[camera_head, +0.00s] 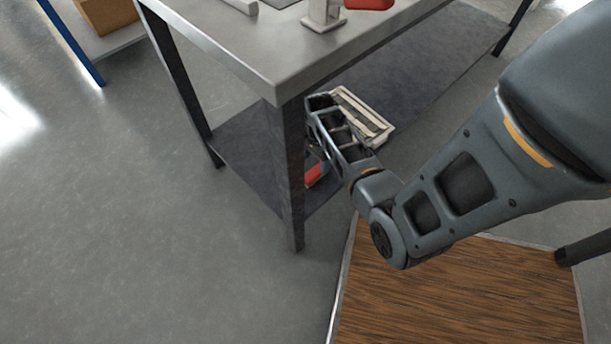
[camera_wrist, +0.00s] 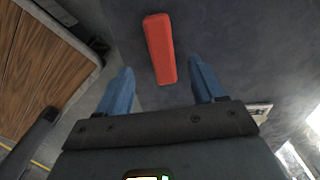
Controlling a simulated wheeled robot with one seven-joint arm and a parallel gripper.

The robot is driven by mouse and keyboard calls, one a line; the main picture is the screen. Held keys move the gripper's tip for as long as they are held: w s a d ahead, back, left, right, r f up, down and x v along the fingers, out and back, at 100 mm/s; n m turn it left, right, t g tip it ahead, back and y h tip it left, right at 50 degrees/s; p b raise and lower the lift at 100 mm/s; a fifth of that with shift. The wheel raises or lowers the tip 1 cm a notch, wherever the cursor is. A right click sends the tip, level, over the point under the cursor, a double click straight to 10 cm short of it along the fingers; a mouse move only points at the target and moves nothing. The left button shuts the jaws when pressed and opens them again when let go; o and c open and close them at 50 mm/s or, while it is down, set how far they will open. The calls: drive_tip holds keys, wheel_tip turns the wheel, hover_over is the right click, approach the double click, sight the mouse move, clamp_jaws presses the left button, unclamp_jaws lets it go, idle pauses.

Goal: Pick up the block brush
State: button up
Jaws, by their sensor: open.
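A red oblong block (camera_wrist: 160,48), which I take for the block brush, lies on the dark lower shelf (camera_wrist: 225,30) of the metal table. No bristles show. In the wrist view my gripper (camera_wrist: 161,70) is open, its blue fingers apart on either side of the block's near end; no contact shows. In the head view part of the red block (camera_head: 316,174) shows behind the table leg, left of my forearm. My fingertips are hidden there.
A pale slatted item (camera_head: 365,115) lies on the shelf beyond my forearm. The grey tabletop (camera_head: 270,50) overhangs the shelf, and a dark table leg (camera_head: 292,190) stands just left of my arm. A wood-topped surface (camera_head: 450,300) is at lower right. Floor at left is clear.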

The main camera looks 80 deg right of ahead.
sight(316, 170)
drive_tip(key=shift+f, duration=0.5)
drive_tip(key=f+b, duration=0.1)
drive_tip(key=f, duration=0.1)
drive_tip(key=f+b, duration=0.1)
drive_tip(key=f, duration=0.1)
drive_tip(key=f+b, duration=0.2)
drive_tip(key=shift+s+d+f, duration=0.1)
drive_tip(key=shift+d+f, duration=0.2)
drive_tip(key=shift+d, duration=0.1)
drive_tip(key=shift+r, duration=0.1)
drive_tip(key=c, duration=1.1)
drive_tip(key=r+p, duration=0.2)
drive_tip(key=r, duration=0.1)
drive_tip(key=s+r+p, duration=0.1)
drive_tip(key=r, duration=0.1)
drive_tip(key=shift+d+r, duration=0.1)
drive_tip(key=shift+d, duration=0.15)
drive_tip(key=s+d+r+p, duration=0.1)
drive_tip(key=s+r, duration=0.1)
drive_tip(key=s, duration=0.1)
drive_tip(key=s+d+r+p, duration=0.1)
drive_tip(key=s+d+r, duration=0.1)
drive_tip(key=s, duration=0.1)
drive_tip(key=s+d+r+p, duration=0.1)
drive_tip(key=s, duration=0.2)
drive_tip(key=shift+s+d+r, duration=0.2)
drive_tip(key=shift+d+r, duration=0.15)
drive_tip(key=shift+r, duration=0.05)
